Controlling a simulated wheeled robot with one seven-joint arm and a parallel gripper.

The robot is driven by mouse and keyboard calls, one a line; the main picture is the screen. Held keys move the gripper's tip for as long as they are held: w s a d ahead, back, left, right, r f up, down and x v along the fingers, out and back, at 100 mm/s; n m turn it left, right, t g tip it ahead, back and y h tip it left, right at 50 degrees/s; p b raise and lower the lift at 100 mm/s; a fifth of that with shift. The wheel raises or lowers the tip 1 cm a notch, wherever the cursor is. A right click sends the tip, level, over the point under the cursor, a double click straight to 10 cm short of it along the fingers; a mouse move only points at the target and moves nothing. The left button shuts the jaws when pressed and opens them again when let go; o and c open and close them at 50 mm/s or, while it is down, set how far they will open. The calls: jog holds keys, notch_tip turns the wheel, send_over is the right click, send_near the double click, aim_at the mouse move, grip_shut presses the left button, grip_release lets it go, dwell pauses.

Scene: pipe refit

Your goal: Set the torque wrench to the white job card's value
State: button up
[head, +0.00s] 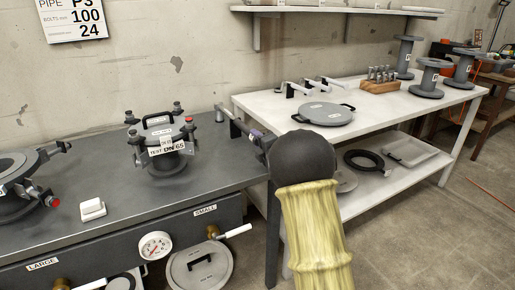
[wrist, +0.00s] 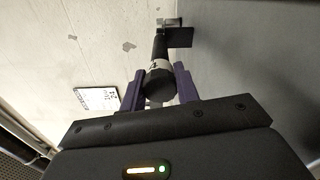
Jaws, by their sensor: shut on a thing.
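The white job card (head: 73,18) hangs on the wall at the upper left of the head view, cut off at the top; it reads PIPE P3, 100 and 24. A white card (wrist: 97,98) also shows on the wall in the wrist view. The torque wrench (head: 236,123) appears as a grey bar at the right end of the dark bench. In the wrist view its dark round handle end (wrist: 159,86) sits between the purple fingers of my gripper (wrist: 160,92), which is shut on it. My gripper (head: 259,137) is partly hidden by my arm in the head view.
A labelled flanged test piece (head: 162,145) and a white block (head: 92,209) stand on the dark bench (head: 215,165). A gauge (head: 155,245) is on its front. The white table (head: 285,112) beyond holds a round lid (head: 324,113), several white-handled tools and grey spools (head: 428,78).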

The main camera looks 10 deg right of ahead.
jog(key=shift+n, duration=0.4)
jog(key=o, duration=1)
jog(key=p+v, duration=0.1)
jog(key=v, duration=1.6)
jog(key=shift+s, duration=0.15)
